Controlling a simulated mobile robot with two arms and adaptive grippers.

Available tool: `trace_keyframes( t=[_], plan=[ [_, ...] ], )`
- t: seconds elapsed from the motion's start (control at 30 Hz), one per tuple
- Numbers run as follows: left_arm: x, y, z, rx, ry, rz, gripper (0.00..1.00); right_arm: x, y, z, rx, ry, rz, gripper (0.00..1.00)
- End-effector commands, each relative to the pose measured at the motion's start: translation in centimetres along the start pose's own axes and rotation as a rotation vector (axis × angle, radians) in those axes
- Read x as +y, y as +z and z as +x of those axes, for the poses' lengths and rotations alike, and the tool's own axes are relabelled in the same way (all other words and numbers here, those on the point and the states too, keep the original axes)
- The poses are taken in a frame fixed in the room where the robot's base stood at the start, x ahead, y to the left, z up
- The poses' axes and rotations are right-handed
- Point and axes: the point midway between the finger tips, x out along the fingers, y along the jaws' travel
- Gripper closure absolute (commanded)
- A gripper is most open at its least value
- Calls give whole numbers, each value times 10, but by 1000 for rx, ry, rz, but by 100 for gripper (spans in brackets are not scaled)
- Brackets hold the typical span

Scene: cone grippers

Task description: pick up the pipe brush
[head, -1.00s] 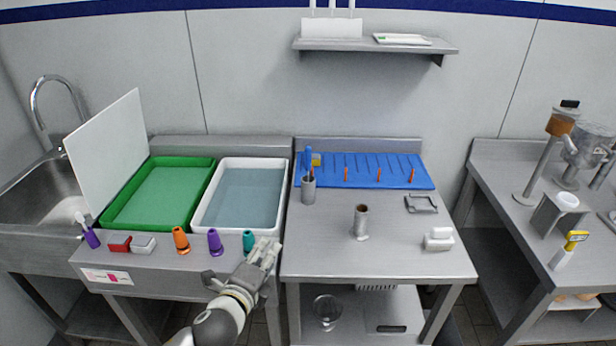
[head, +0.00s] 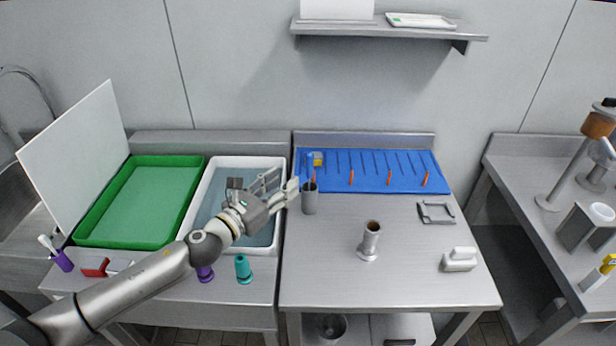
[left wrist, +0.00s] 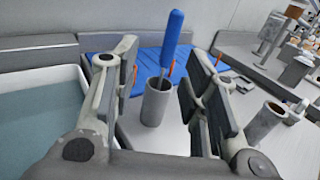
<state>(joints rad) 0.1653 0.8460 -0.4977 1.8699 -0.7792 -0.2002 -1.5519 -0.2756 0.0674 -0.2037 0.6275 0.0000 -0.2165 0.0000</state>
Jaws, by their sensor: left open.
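The pipe brush, as far as I can tell, is the tool with a thick blue handle (left wrist: 172,40) and a thin metal stem. It stands handle up, slightly tilted, in a grey cylindrical cup (left wrist: 157,101); its lower end is hidden inside. In the head view the cup (head: 309,200) stands at the left edge of the middle table, and the handle is hard to pick out against the blue mat. My left gripper (head: 284,184) is open and empty, just left of the cup. In the left wrist view the brush shows beyond and between its spread fingers, apparently untouched.
A white water tub (head: 193,217) lies under my left gripper, with a green tray (head: 88,238) beside it. A blue mat (head: 435,185) with orange-ended rods lies behind the cup.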

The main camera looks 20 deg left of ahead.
Motion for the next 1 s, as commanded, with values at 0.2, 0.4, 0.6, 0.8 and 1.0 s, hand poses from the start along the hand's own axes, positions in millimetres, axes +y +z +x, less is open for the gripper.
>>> trace_keyframes(
  t=[0.2,0.4,0.6,0.8,1.0],
  plan=[
    [-1,3,32,-3,1,-5,59,6,36,-13,-54,7,-4,68],
    [-1,1,45,-2,1,-5,59,11,45,-16,-67,13,-4,68],
    [-7,0,63,-3,0,-9,59,14,22,-22,-34,16,-3,68],
    [-8,-4,88,-3,2,-5,59,7,13,-26,-21,9,1,68],
    [-9,-5,97,-1,0,-5,59,1,18,-27,-28,2,3,68]
  ],
)
